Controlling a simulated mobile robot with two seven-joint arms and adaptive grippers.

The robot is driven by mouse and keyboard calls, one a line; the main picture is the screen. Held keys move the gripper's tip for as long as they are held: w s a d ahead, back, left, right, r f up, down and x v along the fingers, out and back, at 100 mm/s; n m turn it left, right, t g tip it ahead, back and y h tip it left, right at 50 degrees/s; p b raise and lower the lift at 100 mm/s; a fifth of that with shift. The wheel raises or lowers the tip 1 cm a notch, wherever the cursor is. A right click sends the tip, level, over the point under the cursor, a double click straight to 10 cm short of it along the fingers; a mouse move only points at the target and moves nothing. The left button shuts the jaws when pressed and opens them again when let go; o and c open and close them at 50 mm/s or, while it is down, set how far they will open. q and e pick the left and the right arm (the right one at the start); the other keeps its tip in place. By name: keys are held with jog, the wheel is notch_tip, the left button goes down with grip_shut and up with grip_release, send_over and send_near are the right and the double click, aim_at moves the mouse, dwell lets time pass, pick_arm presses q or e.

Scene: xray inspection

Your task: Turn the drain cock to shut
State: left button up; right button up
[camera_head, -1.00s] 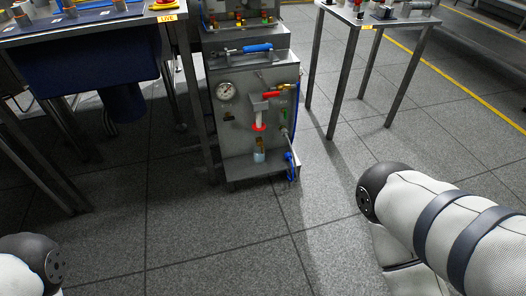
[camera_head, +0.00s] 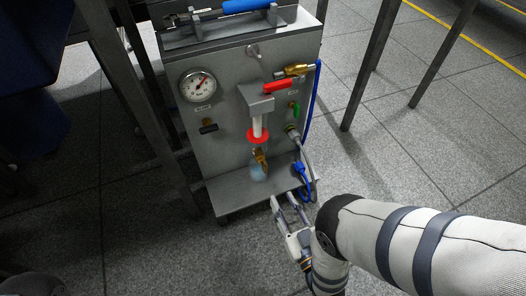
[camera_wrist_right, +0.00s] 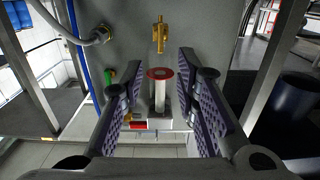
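The drain cock, a small brass fitting (camera_head: 260,157), sits low on the front of the grey pump cart (camera_head: 222,140). In the right wrist view the brass cock (camera_wrist_right: 159,36) is at the top centre, beyond the fingertips. My right gripper (camera_head: 283,202) is open and empty, below and to the right of the cock near the cart's lower shelf, not touching the cock. In the right wrist view its fingers (camera_wrist_right: 160,54) are spread apart. My left gripper is not in view.
A round gauge (camera_head: 197,85), a red lever (camera_head: 283,87), a green lever (camera_head: 295,110) and a grey hose (camera_head: 297,143) are on the panel. A blue cable (camera_head: 302,180) hangs close to my right gripper. Table legs stand either side. Floor in front is clear.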

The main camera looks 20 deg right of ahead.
aim_at(266, 167)
jog(key=w+b, duration=0.1)
jog(key=w, duration=0.2)
jog(key=w+b, duration=0.1)
jog(key=w, duration=0.3)
jog(key=w+b, duration=0.1)
jog(key=w, duration=0.3)
jog(key=shift+a+r, duration=0.2)
jog(key=shift+a, duration=0.05)
jog(key=shift+w+r, duration=0.1)
jog(key=shift+w, duration=0.2)
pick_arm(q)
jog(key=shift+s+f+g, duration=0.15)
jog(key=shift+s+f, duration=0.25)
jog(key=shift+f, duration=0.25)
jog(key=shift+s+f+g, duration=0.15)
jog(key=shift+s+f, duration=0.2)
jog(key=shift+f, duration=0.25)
pick_arm(e)
jog(key=shift+c, duration=0.3)
grip_shut()
